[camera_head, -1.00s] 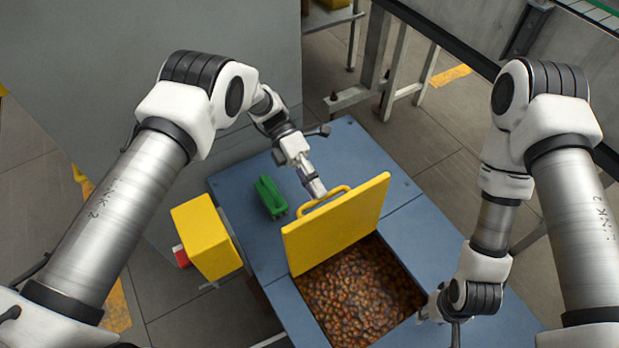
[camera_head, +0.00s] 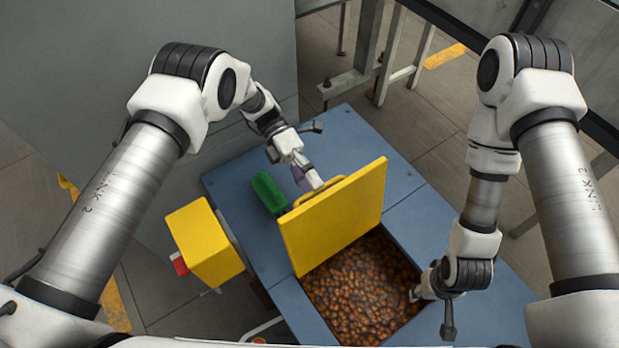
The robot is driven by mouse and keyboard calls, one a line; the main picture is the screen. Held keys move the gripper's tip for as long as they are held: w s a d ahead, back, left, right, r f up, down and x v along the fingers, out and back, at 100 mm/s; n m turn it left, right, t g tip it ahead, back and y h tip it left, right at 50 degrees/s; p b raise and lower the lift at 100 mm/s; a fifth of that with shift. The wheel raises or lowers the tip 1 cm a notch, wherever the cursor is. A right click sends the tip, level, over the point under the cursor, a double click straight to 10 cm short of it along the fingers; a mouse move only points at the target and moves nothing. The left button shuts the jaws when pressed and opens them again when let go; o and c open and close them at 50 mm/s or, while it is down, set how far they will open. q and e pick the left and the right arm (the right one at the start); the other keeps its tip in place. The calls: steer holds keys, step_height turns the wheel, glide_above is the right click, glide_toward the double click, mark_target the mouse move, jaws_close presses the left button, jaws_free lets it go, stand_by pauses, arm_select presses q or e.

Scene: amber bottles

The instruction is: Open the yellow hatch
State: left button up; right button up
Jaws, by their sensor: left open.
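The yellow hatch (camera_head: 335,220) stands raised, tilted up over a square opening in the blue table, with its handle (camera_head: 318,194) on the far side. Inside the opening lie many amber-brown pieces (camera_head: 360,290). My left gripper (camera_head: 310,182) is behind the hatch, close to the handle; its fingertips are partly hidden by the hatch, so I cannot tell if they touch it. It is open. My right gripper (camera_head: 416,293) is at the right edge of the opening, low by the pieces; its fingers are too small and covered to read.
A green object (camera_head: 269,192) lies on the blue table (camera_head: 350,138) left of my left gripper. A yellow box (camera_head: 204,243) with a red part (camera_head: 179,264) stands at the table's left side. A grey wall (camera_head: 150,40) rises behind, and metal posts (camera_head: 369,50) stand at the back.

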arm_select(q)
steer(key=shift+s+f, duration=0.1)
stand_by(0.3)
step_height(320, 180, up, 10)
steer(key=shift+r, duration=0.2)
stand_by(0.4)
